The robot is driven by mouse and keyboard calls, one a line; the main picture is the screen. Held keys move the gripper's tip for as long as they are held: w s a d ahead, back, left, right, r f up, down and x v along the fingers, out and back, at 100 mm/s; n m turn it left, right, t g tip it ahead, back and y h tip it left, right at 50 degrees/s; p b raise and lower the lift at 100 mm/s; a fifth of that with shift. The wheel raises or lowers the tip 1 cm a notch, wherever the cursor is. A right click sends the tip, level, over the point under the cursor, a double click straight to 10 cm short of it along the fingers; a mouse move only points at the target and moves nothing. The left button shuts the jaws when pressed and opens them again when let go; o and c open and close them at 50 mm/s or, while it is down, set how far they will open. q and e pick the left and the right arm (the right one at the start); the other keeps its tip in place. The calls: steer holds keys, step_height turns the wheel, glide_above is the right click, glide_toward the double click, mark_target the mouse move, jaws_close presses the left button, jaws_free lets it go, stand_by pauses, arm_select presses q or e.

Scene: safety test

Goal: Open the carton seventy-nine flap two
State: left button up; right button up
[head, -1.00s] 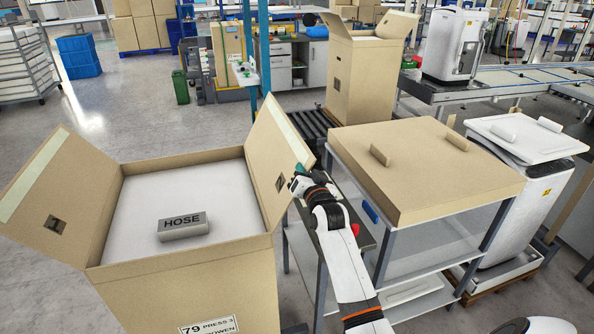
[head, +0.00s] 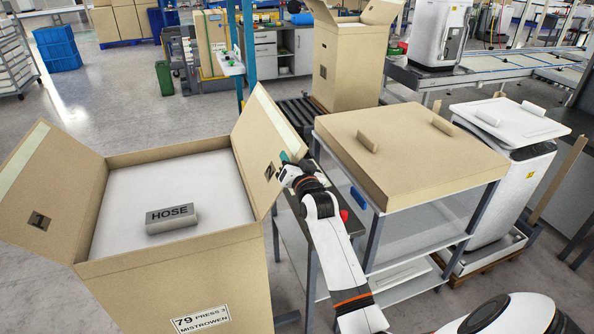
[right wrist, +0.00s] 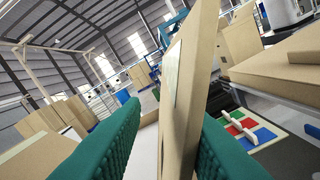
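Carton seventy-nine (head: 130,290), a tan box with a "79 PRESS 3 MISTROWEN" label (head: 201,319), stands at lower left in the head view. Its left flap (head: 62,185) leans outward to the left. Its right flap (head: 262,130) stands up, leaning outward to the right. My right gripper (head: 284,163) is at the right flap's outer edge. In the right wrist view its green fingers (right wrist: 170,118) are apart, on either side of the flap (right wrist: 186,85), with a gap on the left finger's side. My left gripper is not in view.
A grey HOSE block (head: 172,217) lies on the white surface inside the carton. A shelf unit with a closed tan box (head: 410,150) stands right of my right arm. Another open carton (head: 345,70) stands behind. Open floor lies behind carton seventy-nine.

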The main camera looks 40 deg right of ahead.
steer(key=b+v, duration=0.2)
steer(key=v, duration=0.9)
steer(key=shift+s, duration=0.25)
steer(key=a+f+n+g+y, duration=0.1)
steer(key=a+f+g, duration=0.1)
steer(key=f, duration=0.8)
steer(key=a+f+n+g+y, duration=0.2)
steer(key=a+f, duration=0.1)
steer(key=f, duration=0.8)
steer(key=s+a+f+n+g+y+b, duration=0.1)
steer(key=s+a+f+n+g, duration=0.3)
steer(key=f, duration=0.7)
steer(key=s+a+f+m+g, duration=0.15)
steer(key=s+f, duration=0.35)
steer(key=f, duration=0.6)
steer(key=s+a+f+n+g+y, duration=0.1)
steer(key=s+a+f+n+g, duration=0.2)
steer(key=s+f, duration=1.05)
steer(key=s+f+n+g, duration=0.1)
steer(key=s+f+g, duration=0.1)
steer(key=s, duration=0.9)
steer(key=s+a+f+n+g, duration=0.1)
steer(key=s+f, duration=0.3)
steer(key=s, duration=0.8)
steer(key=shift+f+n+g+b, duration=0.3)
steer(key=shift+f+n+g, duration=0.1)
steer(key=shift+n+g, duration=0.05)
